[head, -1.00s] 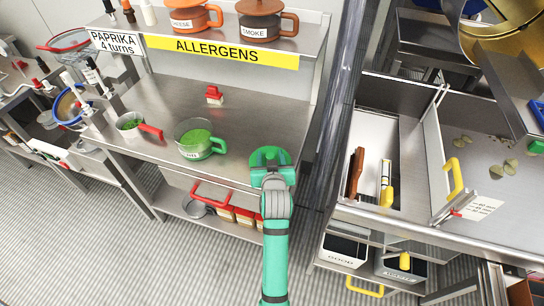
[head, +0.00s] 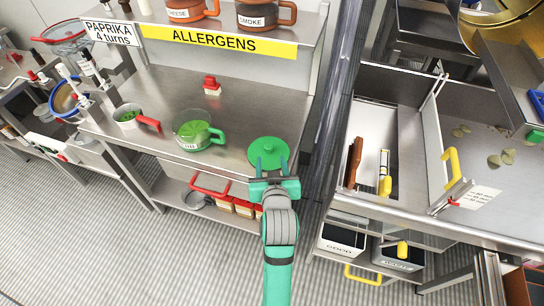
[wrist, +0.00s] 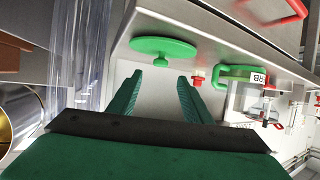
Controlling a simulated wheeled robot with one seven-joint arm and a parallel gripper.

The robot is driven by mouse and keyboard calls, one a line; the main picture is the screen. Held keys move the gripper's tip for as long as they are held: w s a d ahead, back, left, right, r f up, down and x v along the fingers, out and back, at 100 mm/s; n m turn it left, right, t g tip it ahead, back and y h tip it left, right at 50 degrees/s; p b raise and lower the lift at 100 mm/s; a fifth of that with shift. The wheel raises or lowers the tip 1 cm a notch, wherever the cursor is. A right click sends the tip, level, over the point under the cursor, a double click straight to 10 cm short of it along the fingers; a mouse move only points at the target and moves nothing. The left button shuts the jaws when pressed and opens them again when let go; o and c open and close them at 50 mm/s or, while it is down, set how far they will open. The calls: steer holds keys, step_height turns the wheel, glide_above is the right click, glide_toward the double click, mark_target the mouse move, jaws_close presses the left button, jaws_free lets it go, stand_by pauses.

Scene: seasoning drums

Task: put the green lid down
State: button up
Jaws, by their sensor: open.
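The green lid (head: 269,148) lies flat on the steel counter near its front right corner. It also shows in the wrist view (wrist: 163,47), ahead of my fingers and apart from them. My gripper (head: 269,168) is open and empty at the lid's near edge in the head view; its two green fingers (wrist: 160,85) show with a clear gap between them in the wrist view. The green-handled tub (head: 194,136) with green contents stands open to the left of the lid, its handle toward the lid.
A red-handled pot (head: 130,117) stands at the counter's left. A small red-topped item (head: 212,86) sits behind. A shelf with the ALLERGENS strip (head: 220,40) overhangs the back. The steel counter (head: 255,100) between is clear. A clear strip curtain hangs right.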

steer(key=shift+s+r, duration=0.15)
steer(key=shift+s, duration=0.2)
steer(key=s+f+m+h, duration=0.1)
steer(key=s+f, duration=0.4)
steer(key=s, duration=0.4)
steer(key=s+f, duration=0.6)
steer(key=s, duration=0.4)
steer(key=s+r+t, duration=0.2)
steer(key=s+r, duration=0.1)
steer(key=s, duration=1.5)
steer(key=shift+w+a, duration=0.1)
steer(key=shift+a, duration=0.05)
